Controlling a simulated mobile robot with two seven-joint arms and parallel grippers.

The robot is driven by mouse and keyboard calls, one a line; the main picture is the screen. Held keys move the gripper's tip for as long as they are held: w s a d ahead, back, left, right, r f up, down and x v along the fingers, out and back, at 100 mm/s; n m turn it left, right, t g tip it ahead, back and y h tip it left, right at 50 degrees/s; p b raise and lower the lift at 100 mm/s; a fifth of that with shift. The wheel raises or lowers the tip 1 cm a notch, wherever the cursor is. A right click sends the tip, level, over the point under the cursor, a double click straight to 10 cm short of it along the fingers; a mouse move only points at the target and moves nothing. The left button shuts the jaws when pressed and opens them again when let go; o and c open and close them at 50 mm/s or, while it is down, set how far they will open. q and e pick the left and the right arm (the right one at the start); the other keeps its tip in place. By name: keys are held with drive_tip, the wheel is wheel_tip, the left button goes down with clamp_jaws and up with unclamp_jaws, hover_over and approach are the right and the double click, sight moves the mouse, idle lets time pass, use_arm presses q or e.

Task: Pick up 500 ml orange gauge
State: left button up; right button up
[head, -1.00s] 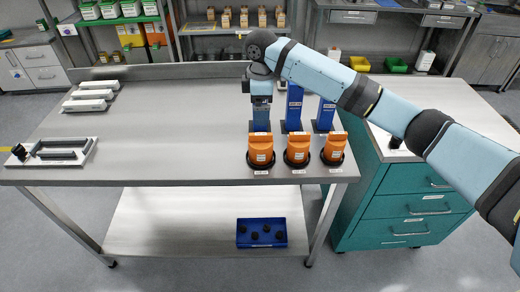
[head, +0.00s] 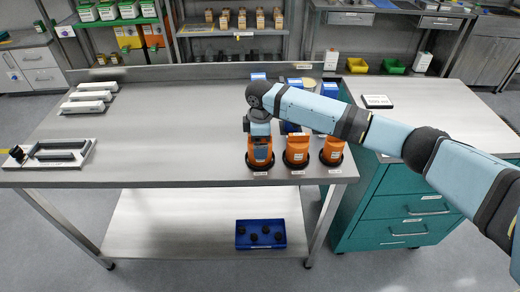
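Three orange gauges stand in a row on black round bases at the right front of the steel table: a left one (head: 259,161), a middle one (head: 297,155) and a right one (head: 333,152). Their labels are too small to read, so I cannot tell which is the 500 ml one. My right gripper (head: 260,146) points down at the left orange gauge and covers its upper part. The fingers blend with the gauge, and I cannot tell whether they are shut on it. My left gripper is not in view.
Blue blocks (head: 329,90) stand behind the gauges, partly hidden by my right arm. White bars (head: 88,96) and a grey-white fixture (head: 60,152) lie on the table's left. The table's middle (head: 170,120) is clear. A blue tray (head: 261,244) sits on the lower shelf.

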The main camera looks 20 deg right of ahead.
drive_tip(key=shift+f, duration=0.45)
drive_tip(key=shift+c, duration=0.2)
drive_tip(key=c, duration=0.9)
